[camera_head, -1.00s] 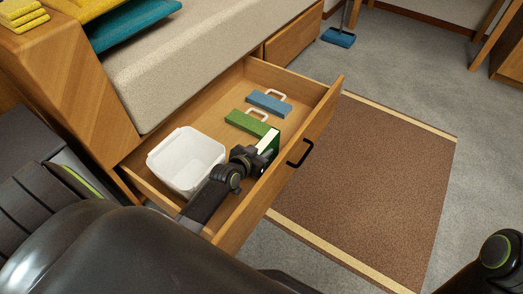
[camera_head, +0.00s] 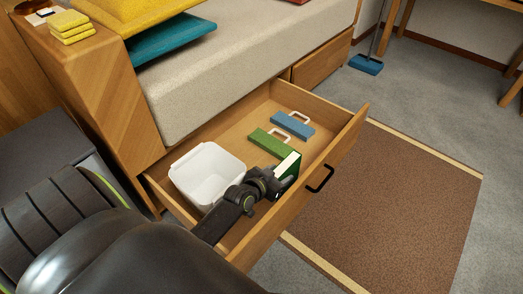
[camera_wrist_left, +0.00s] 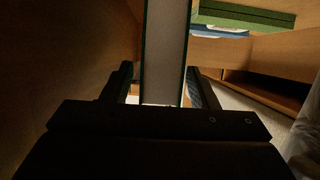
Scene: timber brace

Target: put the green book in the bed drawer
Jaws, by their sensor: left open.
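The green book (camera_head: 289,167) stands upright inside the open bed drawer (camera_head: 294,211), near its front wall, with its white page edges showing. My left gripper (camera_head: 275,179) is in the drawer at the book. In the left wrist view the book (camera_wrist_left: 165,55) stands between the two fingers of my left gripper (camera_wrist_left: 162,88), which are open, with a gap on each side. The book's lower part is hidden by the gripper in the head view. My right gripper is not in view.
A white bin (camera_head: 207,174) sits in the drawer left of my gripper. A green case (camera_head: 268,143) and a blue case (camera_head: 292,126), both with white handles, lie behind the book. A black handle (camera_head: 320,179) is on the drawer front. Brown rug (camera_head: 385,215) lies beyond.

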